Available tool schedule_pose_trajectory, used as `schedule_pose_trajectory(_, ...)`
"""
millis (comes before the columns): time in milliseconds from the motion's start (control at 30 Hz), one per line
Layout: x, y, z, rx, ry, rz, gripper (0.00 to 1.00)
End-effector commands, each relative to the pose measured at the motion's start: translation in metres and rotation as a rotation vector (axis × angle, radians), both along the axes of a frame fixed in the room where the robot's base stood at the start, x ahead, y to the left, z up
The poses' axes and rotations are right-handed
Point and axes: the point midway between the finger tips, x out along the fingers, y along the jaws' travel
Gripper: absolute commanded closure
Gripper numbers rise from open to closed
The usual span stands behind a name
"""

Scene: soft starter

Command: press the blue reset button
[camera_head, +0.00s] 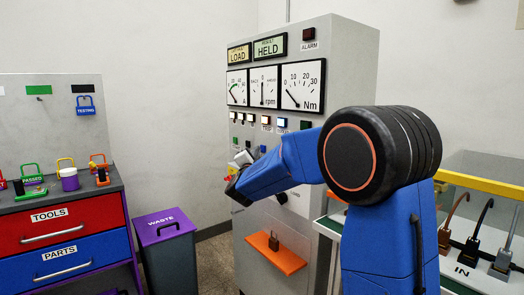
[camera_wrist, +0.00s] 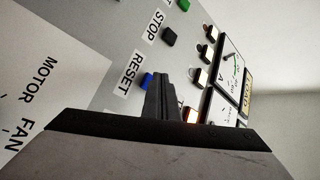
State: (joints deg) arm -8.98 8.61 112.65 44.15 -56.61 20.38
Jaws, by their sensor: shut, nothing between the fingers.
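The blue reset button (camera_wrist: 147,80) shows in the wrist view beside its RESET label (camera_wrist: 125,73) on the grey cabinet panel. My gripper (camera_wrist: 161,80) is shut and empty, and its dark fingers stand just right of the button in the picture, covering part of its edge. I cannot tell whether the fingertips touch the button or the panel. In the head view my blue arm reaches left across the cabinet (camera_head: 350,60), in front of its button rows, and I cannot make out the reset button for sure.
A dark button (camera_wrist: 169,37) labelled STOP and several lit lamps (camera_wrist: 191,116) sit close to the fingers. An orange shelf with a padlock (camera_head: 272,261) juts from the cabinet below. A waste bin (camera_head: 166,228) and tool bench (camera_head: 62,220) stand left.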

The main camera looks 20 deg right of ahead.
Motion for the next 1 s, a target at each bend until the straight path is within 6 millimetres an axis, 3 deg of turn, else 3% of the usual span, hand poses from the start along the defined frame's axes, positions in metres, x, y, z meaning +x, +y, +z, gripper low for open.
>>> schedule_pose_trajectory(1000, 0.0027, -0.0079, 0.0001, 0.0, 0.0, 0.0, 1.0)
